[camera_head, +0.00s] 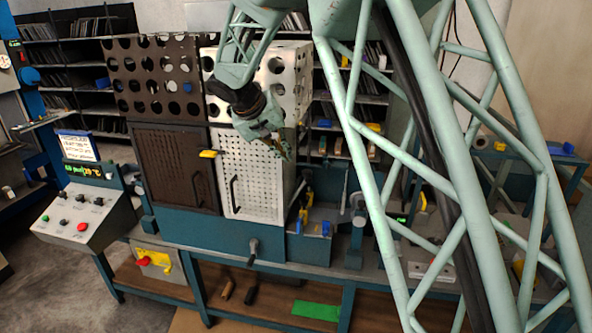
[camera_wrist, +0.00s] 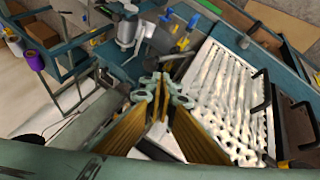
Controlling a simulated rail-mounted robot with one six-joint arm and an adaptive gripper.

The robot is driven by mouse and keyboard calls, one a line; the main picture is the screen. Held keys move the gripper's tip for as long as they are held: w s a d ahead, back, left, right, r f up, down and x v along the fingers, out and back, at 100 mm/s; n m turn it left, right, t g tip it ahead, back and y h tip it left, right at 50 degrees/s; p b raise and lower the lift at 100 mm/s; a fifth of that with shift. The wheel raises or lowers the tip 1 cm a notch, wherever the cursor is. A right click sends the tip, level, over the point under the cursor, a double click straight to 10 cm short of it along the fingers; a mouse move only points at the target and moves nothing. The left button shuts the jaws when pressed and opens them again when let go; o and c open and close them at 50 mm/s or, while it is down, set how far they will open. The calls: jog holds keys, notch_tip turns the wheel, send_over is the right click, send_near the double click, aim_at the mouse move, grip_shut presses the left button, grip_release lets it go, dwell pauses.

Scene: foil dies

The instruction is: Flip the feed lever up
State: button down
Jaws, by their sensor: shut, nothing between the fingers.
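A short dark lever (camera_head: 253,251) with a pale round hub sticks out from the front of the teal machine base, below the white perforated door; a dark lever also shows in the wrist view (camera_wrist: 250,34). Small yellow (camera_head: 303,214) and blue (camera_head: 326,228) parts stand right of the door. No label shows which part is the feed lever. My gripper (camera_head: 286,153) is shut and empty, in front of the upper right of the white door, above and apart from the dark lever. In the wrist view its fingers (camera_wrist: 163,92) meet at centre.
The white perforated door (camera_head: 247,172) has a black handle. A brown door (camera_head: 173,165) stands left of it. A sloped control panel (camera_head: 86,217) with a red button is at far left. Shelves line the back wall. My green lattice arm blocks much of the right side.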

jog(key=shift+f, duration=0.1)
jog(key=x, duration=0.9)
jog(key=shift+w+f+p, duration=0.2)
jog(key=shift+f+p, duration=0.05)
jog(key=shift+p, duration=0.1)
jog(key=shift+d, duration=0.15)
jog(key=shift+f, duration=0.1)
dwell(0.4)
